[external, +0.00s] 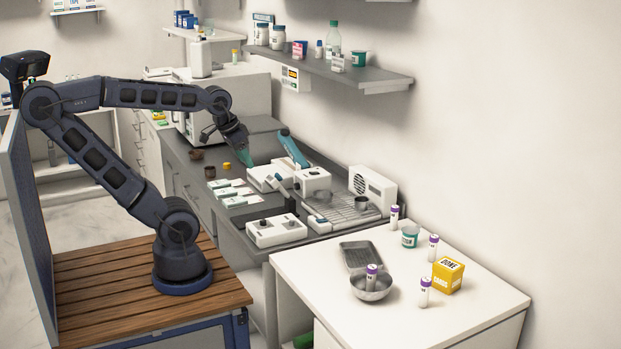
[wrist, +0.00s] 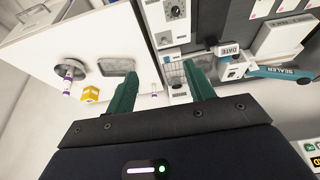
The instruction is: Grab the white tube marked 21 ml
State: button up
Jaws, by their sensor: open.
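Several white tubes with purple caps are on the white table at right in the external view. One tube (external: 372,277) stands in a metal bowl (external: 385,293). Another tube (external: 424,292) is in front of the yellow box, one tube (external: 433,247) is behind it, and one tube (external: 394,217) is at the back edge. Their markings are too small to read, so I cannot tell which is 21 ml. My gripper (external: 246,158) is open and empty above the grey counter, well left of the tubes. Its green fingers (wrist: 163,84) are spread in the wrist view.
A yellow box (external: 448,275), teal-labelled jar (external: 409,237) and metal tray (external: 360,256) share the white table (external: 318,296). The grey counter holds a sealer (external: 294,150), a wire rack (external: 343,213) and devices. A wall shelf (external: 340,73) with bottles hangs above. The table's front is clear.

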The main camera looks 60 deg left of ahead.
jog(key=w+d+r+m, duration=0.1)
jog(key=w+d+m, duration=0.2)
jog(key=w+d, duration=0.6)
jog(key=m+g+h, duration=0.3)
jog(key=m+h, duration=0.1)
jog(key=m, duration=0.6)
send_over(425, 291)
jog(key=a, duration=0.4)
notch_tip(425, 291, down, 19)
jog(key=shift+s+x, duration=0.2)
jog(key=shift+x, duration=4.7)
jog(key=shift+a, duration=0.15)
jog(key=c, duration=1)
jog(key=shift+c, duration=0.2)
